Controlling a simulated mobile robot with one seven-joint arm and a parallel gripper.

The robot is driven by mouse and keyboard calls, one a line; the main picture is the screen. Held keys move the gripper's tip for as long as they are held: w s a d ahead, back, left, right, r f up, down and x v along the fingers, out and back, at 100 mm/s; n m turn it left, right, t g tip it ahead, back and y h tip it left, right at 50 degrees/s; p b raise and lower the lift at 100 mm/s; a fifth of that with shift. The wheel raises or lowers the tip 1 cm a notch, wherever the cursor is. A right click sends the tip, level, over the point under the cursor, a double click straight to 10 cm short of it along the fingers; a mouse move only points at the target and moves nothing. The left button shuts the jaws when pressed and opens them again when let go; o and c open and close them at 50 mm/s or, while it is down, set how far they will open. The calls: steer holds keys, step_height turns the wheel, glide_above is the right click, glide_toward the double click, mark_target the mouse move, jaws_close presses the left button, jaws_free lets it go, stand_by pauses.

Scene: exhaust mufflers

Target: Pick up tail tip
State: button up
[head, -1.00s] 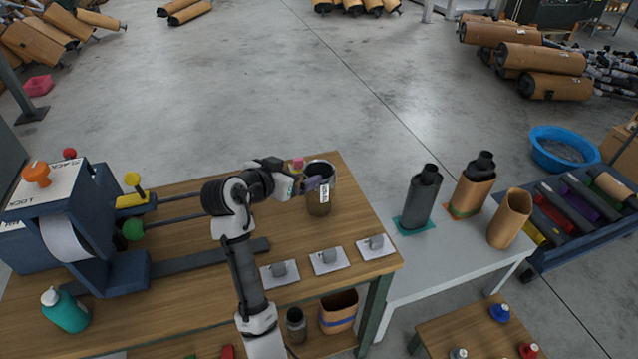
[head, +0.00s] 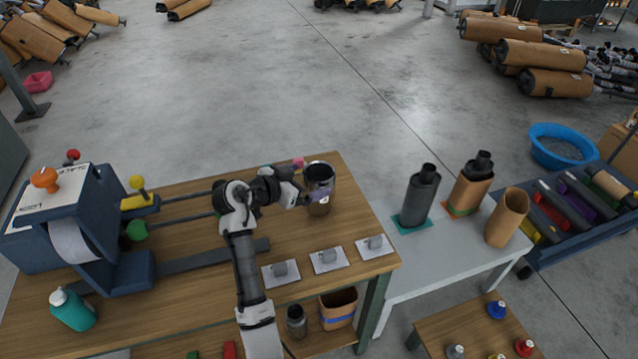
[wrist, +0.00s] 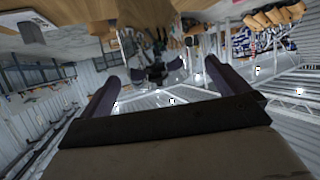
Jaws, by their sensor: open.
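An open-topped, shiny dark metal cylinder (head: 320,174) stands upright near the far right corner of the wooden workbench; it looks like the tail tip, though I cannot be sure. My gripper (head: 314,197) is at its near side, its purple fingers overlapping the lower part of the cylinder in the head view. The fingers hide part of it, and I cannot tell whether they touch it. In the wrist view my gripper (wrist: 167,92) is open, a purple finger at each side, with no clear object between them.
Several white cards with small grey parts (head: 328,259) lie along the bench's front. A blue machine (head: 95,235) stands at left. A grey table (head: 440,258) at right holds a dark canister (head: 418,197) and brown-wrapped ones (head: 508,218).

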mark_target(319, 175)
steer(key=w+d+p, duration=0.2)
steer(key=d, duration=0.1)
steer(key=shift+w+f, duration=0.15)
steer(key=shift+f, duration=0.05)
steer(key=shift+w+d+f, duration=0.3)
steer(key=c, duration=1.1)
